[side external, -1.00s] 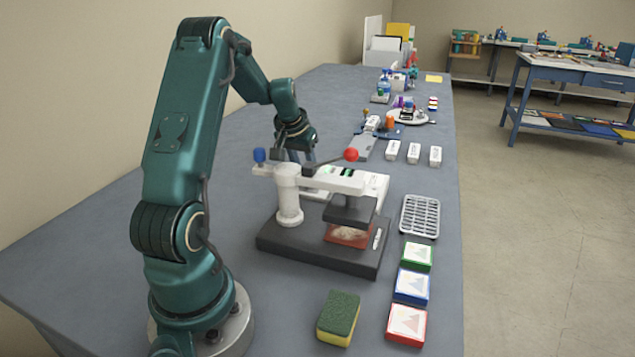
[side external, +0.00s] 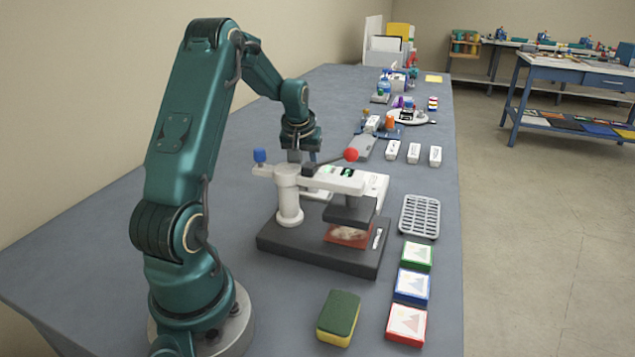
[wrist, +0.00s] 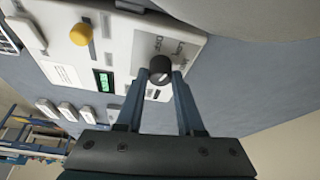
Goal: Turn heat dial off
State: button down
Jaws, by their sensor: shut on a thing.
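The heat dial (wrist: 160,67) is a round black knob with a pale pointer mark, set on a white panel (wrist: 118,50) with printed labels around it. In the wrist view my gripper (wrist: 158,76) has one finger on each side of the dial and is shut on it. In the side view my gripper (side external: 301,157) points down behind the white heat press (side external: 289,205), and its fingertips and the dial are hidden there.
The press has a red-balled lever (side external: 351,155) close to my gripper. Several white blocks (side external: 414,153) and a grey rack (side external: 420,216) stand to the right.

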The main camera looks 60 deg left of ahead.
jog(key=c, duration=0.5)
grip_release()
jog(key=shift+v, duration=2.6)
